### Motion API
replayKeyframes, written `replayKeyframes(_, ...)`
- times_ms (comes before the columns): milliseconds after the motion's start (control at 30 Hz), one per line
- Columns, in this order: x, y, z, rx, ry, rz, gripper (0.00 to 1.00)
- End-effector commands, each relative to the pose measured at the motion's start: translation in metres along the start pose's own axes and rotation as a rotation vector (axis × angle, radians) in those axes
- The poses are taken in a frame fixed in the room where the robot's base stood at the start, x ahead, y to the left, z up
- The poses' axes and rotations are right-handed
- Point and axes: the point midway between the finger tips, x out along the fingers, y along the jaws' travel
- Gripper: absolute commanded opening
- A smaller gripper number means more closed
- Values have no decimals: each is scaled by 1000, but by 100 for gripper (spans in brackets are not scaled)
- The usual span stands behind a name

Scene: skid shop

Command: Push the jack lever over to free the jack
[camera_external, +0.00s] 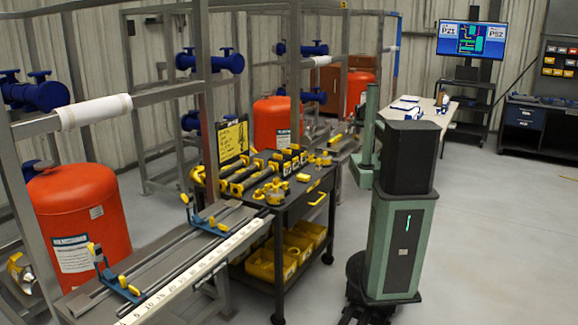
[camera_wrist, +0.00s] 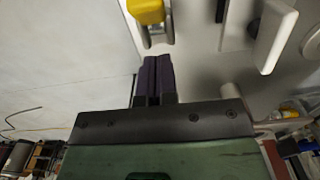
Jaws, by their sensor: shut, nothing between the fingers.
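In the wrist view, my gripper (camera_wrist: 154,78) points up the picture with its two dark fingers together and nothing between them. A yellow-capped part (camera_wrist: 146,12) with grey prongs lies just beyond the fingertips, cut off by the top edge; it may be the jack lever, but I cannot tell for certain. I cannot tell whether the fingers touch it. In the external view, a near blue jack-like stand (camera_external: 118,282) and a far one (camera_external: 207,221), both with yellow parts, sit on a railed bench (camera_external: 165,262). My gripper cannot be made out there.
A pale bar (camera_wrist: 274,38) stands close to the right of my fingers. In the external view, a black cart (camera_external: 292,212) with yellow tools stands beside the bench, and a steel frame (camera_external: 205,100) rises behind it. Open floor (camera_external: 500,235) lies to the right.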

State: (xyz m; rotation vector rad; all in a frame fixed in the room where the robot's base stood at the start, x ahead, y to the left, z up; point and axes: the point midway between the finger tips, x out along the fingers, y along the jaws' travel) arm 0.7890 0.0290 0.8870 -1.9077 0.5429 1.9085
Motion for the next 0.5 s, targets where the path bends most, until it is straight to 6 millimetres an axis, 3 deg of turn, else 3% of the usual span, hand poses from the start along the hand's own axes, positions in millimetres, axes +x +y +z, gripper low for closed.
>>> replayKeyframes(100, -18, 0, -2, 0, 0, 0, 0)
replayKeyframes(500, -60, 0, -8, 0, 0, 0, 0)
